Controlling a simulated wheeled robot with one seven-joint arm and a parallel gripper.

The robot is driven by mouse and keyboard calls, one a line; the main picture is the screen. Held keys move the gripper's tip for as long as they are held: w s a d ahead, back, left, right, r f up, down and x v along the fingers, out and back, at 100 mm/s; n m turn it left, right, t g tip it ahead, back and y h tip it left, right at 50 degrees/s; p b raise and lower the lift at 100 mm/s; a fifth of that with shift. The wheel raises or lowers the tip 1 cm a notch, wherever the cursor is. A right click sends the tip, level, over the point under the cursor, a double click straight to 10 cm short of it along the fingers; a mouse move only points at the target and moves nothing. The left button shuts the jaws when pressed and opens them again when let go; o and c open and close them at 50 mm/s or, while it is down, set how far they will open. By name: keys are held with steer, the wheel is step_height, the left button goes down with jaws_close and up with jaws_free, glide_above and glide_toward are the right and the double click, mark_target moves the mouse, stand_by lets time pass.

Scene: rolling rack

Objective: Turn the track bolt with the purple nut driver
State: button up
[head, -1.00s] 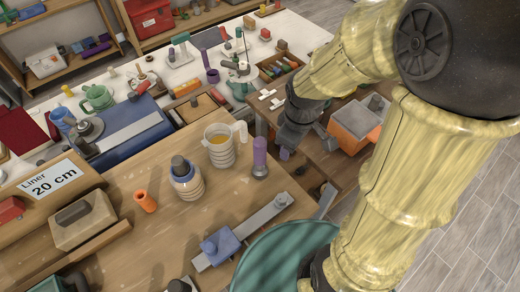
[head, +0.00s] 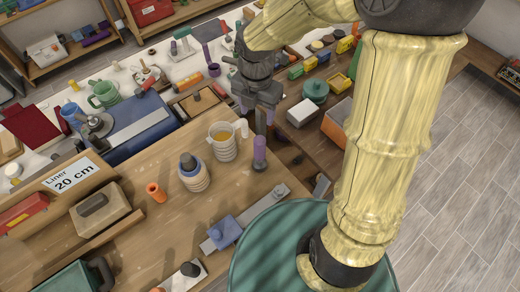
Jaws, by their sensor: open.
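The purple nut driver (head: 260,148) stands upright near the right edge of the wooden bench, its handle up and its dark lower end at the bench. My gripper (head: 258,120) is open and points down, just behind and above the driver's handle in the picture. No contact between them is clear. A metal track (head: 250,213) lies flat in front of the driver with a blue block (head: 224,231) on its left part. A round grey bolt head (head: 280,191) sits at the track's right end.
A cup of amber liquid (head: 222,142) stands close left of the driver. A ribbed jar (head: 193,173) and an orange cylinder (head: 156,192) stand farther left. A grey-topped block (head: 99,213) lies near the Liner sign (head: 68,179). Bare bench lies in front of the jar.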

mark_target(258, 139)
step_height(258, 139, down, 12)
steer(key=shift+f+p, duration=0.15)
steer(key=shift+p, duration=0.4)
steer(key=f, duration=0.1)
steer(key=f+p, duration=0.1)
steer(key=f, duration=0.2)
steer(key=shift+s+d+p, duration=0.2)
steer(key=shift+d+p, duration=0.05)
steer(key=shift+p, duration=0.15)
steer(key=shift+f, duration=0.6)
jaws_close()
